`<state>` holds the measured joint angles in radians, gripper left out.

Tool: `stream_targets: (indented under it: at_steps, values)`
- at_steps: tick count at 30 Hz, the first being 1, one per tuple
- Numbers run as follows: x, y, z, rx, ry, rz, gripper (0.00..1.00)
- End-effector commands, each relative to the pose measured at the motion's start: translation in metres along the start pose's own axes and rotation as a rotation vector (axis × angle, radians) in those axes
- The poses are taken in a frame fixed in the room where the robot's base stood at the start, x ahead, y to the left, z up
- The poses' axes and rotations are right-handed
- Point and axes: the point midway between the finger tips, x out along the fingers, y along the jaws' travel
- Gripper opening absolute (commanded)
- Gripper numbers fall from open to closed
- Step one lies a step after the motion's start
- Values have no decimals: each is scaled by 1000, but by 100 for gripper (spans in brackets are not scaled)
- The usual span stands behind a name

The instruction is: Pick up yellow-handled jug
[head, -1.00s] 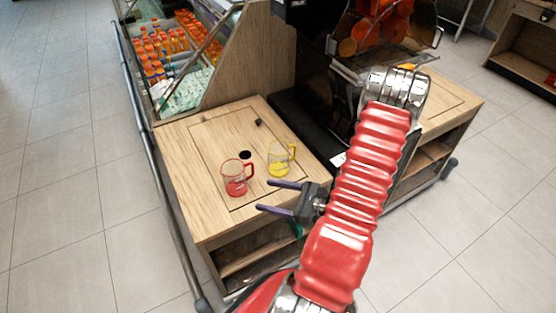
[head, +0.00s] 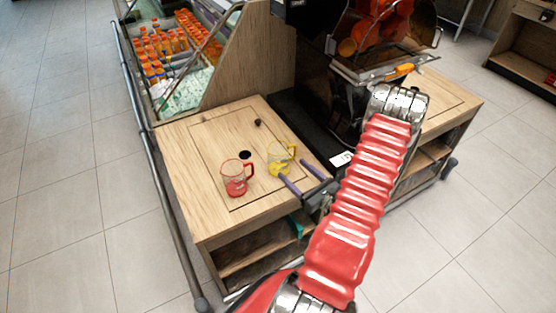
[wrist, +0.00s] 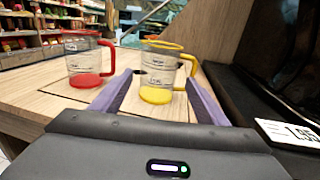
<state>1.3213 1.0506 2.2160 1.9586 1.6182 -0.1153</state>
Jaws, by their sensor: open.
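The yellow-handled jug (head: 279,159) is a clear jug with a yellow rim, base and handle, upright on the wooden counter. In the wrist view the jug (wrist: 158,72) stands straight ahead, between the lines of my two purple fingers, its handle on the right. My gripper (head: 298,173) is open and empty, with its fingertips close in front of the jug. In the wrist view my gripper (wrist: 160,92) shows a finger on each side of the jug's base. I cannot tell whether the fingers touch it.
A red-handled jug (head: 235,178) stands just left of the yellow one, also in the wrist view (wrist: 85,60). A white price tag (wrist: 290,134) lies to the right on a dark surface. The wooden counter (head: 185,150) is bare at left. A juicer (head: 375,40) stands behind.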

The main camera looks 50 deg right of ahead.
Motion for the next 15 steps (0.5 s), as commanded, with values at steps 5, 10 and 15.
stream_targets:
  at_steps: [5, 10, 15]
  values:
    - [21, 2, 0, -2, -1, 5, 68]
    - [42, 1, 0, -2, 0, 4, 68]
    - [64, 2, 0, -2, 0, 5, 68]
